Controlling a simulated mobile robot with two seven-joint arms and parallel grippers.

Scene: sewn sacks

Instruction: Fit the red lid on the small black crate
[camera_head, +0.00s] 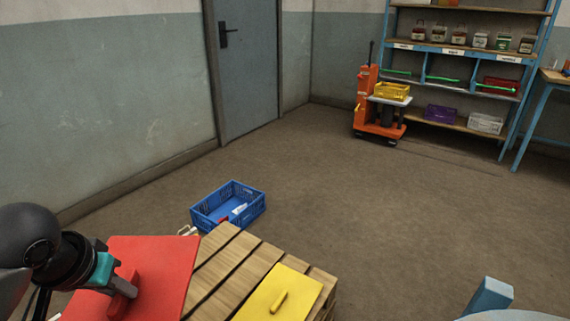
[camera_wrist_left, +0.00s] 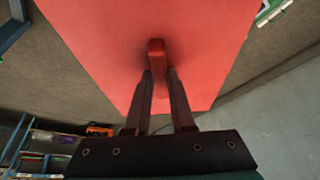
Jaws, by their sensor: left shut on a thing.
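The red lid (camera_head: 165,262) is a flat panel with a red handle in the middle; it is at the lower left of the head view. My left gripper (camera_head: 122,286) is shut on that handle. In the left wrist view the two fingers (camera_wrist_left: 158,78) are on either side of the handle (camera_wrist_left: 156,48), and the lid (camera_wrist_left: 95,45) spreads out beyond them. The lid hides part of the wooden slats beside it. I cannot tell how high it is above them. I see no small black crate in either view. My right gripper is not in view.
A yellow lid (camera_head: 278,295) with a handle lies on the wooden slatted pallet (camera_head: 225,268). A blue crate (camera_head: 228,207) with a few items stands on the floor behind. An orange lift truck (camera_head: 378,122) carries a yellow crate (camera_head: 391,91) near the shelves. The middle floor is clear.

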